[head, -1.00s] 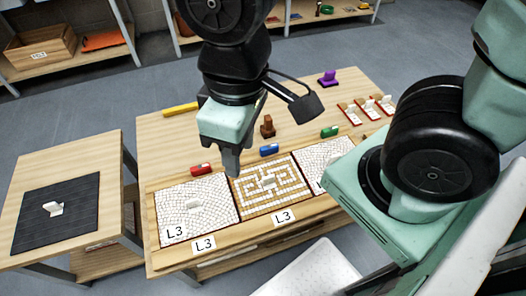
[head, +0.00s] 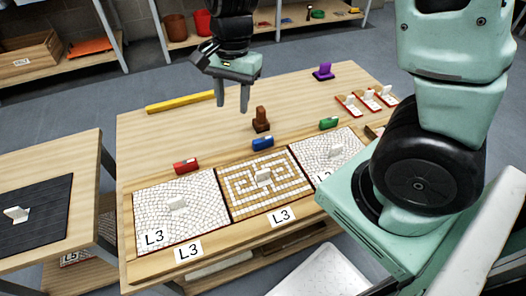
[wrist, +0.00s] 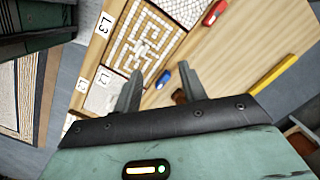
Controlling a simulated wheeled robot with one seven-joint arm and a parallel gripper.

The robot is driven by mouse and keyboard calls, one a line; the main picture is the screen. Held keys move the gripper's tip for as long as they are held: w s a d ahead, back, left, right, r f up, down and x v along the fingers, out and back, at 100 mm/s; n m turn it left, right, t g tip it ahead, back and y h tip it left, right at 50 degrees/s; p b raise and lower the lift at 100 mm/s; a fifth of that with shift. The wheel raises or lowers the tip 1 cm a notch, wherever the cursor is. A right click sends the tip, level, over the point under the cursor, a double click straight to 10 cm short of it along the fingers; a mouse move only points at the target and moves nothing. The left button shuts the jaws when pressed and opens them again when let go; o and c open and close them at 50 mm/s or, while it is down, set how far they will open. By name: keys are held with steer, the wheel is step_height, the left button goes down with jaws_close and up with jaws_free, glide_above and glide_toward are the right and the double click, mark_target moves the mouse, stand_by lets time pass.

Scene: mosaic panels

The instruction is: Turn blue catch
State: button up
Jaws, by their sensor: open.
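The blue catch (head: 262,143) is a small block on the table, at the back edge of the middle mosaic panel (head: 240,208). It also shows in the wrist view (wrist: 163,79), ahead of the fingertips and between their lines. My gripper (head: 231,110) is open and empty, raised above the table, behind and to the left of the blue catch in the head view. In the wrist view both fingers (wrist: 158,80) point toward the panels, apart from the catch. The catch's underside is hidden.
A red catch (head: 186,167) and a green catch (head: 329,123) sit behind the side panels. A brown stamp-like block (head: 261,120) stands close behind the blue catch. A yellow bar (head: 180,102) and a purple block (head: 323,72) lie farther back. Bare wood lies at the back left.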

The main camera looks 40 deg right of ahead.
mark_target(263, 139)
steer(key=w+d+f+m+h+b, duration=0.1)
steer(key=w+d+f+m+b, duration=0.45)
steer(key=d+f+m, duration=0.6)
steer(key=f+b, duration=0.1)
steer(key=f, duration=0.4)
steer(key=d+f+n+b, duration=0.1)
steer(key=f+b, duration=0.1)
steer(key=f, duration=0.3)
steer(key=f+n+b, duration=0.1)
steer(key=f+b, duration=0.1)
steer(key=f, duration=0.3)
steer(key=shift+d+f, duration=0.1)
steer(key=shift+d, duration=0.15)
jaws_close()
